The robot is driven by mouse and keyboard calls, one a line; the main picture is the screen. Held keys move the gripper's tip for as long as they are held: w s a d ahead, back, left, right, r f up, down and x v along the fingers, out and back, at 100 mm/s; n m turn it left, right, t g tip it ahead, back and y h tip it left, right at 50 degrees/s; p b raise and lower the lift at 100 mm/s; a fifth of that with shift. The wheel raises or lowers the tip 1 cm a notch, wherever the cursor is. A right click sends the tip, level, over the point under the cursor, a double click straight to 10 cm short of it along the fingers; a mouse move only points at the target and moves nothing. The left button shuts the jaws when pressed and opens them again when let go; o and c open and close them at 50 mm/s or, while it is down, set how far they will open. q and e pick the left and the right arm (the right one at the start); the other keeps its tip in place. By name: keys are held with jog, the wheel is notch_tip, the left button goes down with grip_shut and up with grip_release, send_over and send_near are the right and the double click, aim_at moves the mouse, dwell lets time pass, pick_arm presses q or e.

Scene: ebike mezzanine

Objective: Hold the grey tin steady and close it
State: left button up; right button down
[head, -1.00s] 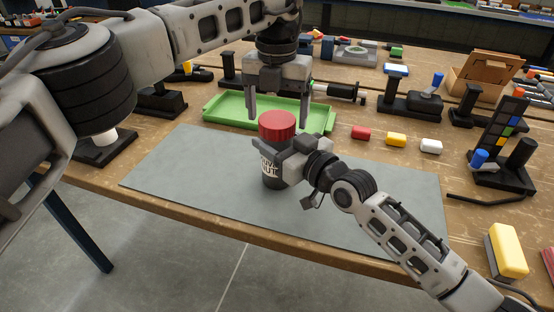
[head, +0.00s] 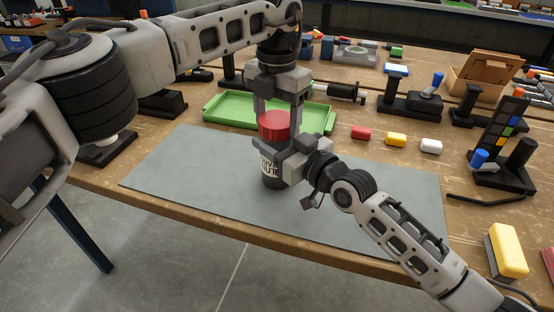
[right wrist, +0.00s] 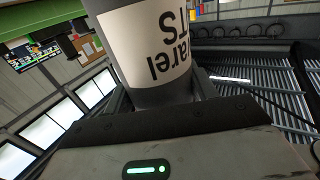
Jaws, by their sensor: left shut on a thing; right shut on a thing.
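The grey tin (head: 271,178) stands upright on the grey mat, dark with a white printed label and a red lid (head: 274,128) on top. My right gripper (head: 274,152) is shut on the tin's side from the right. In the right wrist view, the tin (right wrist: 165,92) fills the space between the fingers, its label upside down. My left gripper (head: 279,118) points straight down over the tin, shut on the red lid with a finger on either side. I cannot tell whether the lid is seated fully on the tin.
The grey mat (head: 190,175) is mostly bare around the tin. A green tray (head: 222,115) lies just behind. Black fixtures and a yellow-topped block (head: 508,250) stand further right.

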pick_arm(q)
jog(key=shift+m, duration=0.7)
jog(key=o, duration=1.1)
jog(key=shift+o, duration=0.2)
notch_tip(320, 180, up, 12)
jog(key=shift+r, duration=0.1)
pick_arm(e)
jog(key=shift+c, duration=2)
grip_release()
